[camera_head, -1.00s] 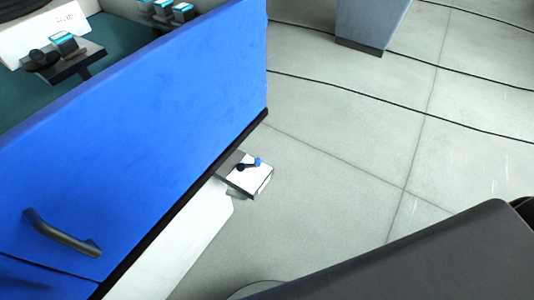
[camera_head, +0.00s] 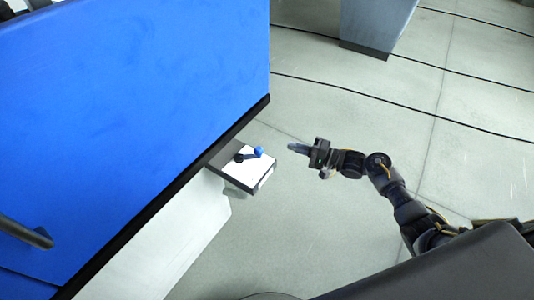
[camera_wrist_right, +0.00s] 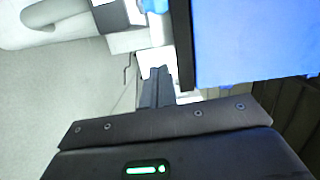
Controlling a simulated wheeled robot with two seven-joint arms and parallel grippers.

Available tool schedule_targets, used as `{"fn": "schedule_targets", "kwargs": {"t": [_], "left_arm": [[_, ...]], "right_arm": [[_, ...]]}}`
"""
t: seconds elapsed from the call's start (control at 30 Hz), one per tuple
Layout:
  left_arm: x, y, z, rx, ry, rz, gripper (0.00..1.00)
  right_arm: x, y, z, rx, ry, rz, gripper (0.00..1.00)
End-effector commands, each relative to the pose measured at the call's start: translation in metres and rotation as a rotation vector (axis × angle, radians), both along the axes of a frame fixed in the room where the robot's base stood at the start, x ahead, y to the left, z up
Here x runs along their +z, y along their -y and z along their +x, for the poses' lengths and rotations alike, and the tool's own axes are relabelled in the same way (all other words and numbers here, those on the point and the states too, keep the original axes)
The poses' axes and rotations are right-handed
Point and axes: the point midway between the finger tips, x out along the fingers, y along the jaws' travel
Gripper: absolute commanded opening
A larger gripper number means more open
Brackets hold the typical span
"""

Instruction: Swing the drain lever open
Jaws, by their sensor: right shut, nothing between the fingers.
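The drain lever (camera_head: 250,154) is a short dark bar with a blue tip. It lies on top of a small white box (camera_head: 260,172) that juts out from the lower edge of the blue machine. My right gripper (camera_head: 292,147) is to the right of the lever, apart from it, with its fingers pointing left towards it. It is shut and empty. In the right wrist view its shut fingers (camera_wrist_right: 157,78) show at the middle, with white and blue surfaces beyond them; I cannot make out the lever clearly there. My left gripper is not in view.
The big blue machine panel (camera_head: 130,90) fills the left side, with a dark handle (camera_head: 28,232) at lower left. A grey pedestal (camera_head: 375,25) stands at the back. Black cables (camera_head: 400,108) cross the floor. The floor right of the box is otherwise clear.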

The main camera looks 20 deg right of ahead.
Motion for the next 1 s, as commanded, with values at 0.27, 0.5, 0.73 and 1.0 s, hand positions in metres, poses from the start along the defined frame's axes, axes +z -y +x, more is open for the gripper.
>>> {"fn": "schedule_targets", "kwargs": {"t": [0.27, 0.5, 0.73, 1.0], "left_arm": [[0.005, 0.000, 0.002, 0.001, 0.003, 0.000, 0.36], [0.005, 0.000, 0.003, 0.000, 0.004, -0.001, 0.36], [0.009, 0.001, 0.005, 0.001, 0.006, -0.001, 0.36], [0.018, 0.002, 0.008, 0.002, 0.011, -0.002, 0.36]], "right_arm": [[0.012, -0.002, 0.000, 0.028, -0.010, 0.035, 0.00], [0.011, -0.005, 0.003, 0.025, -0.011, 0.034, 0.00], [0.011, -0.031, 0.024, 0.027, -0.010, 0.035, 0.00], [0.011, -0.076, 0.059, 0.027, -0.010, 0.034, 0.00]]}}
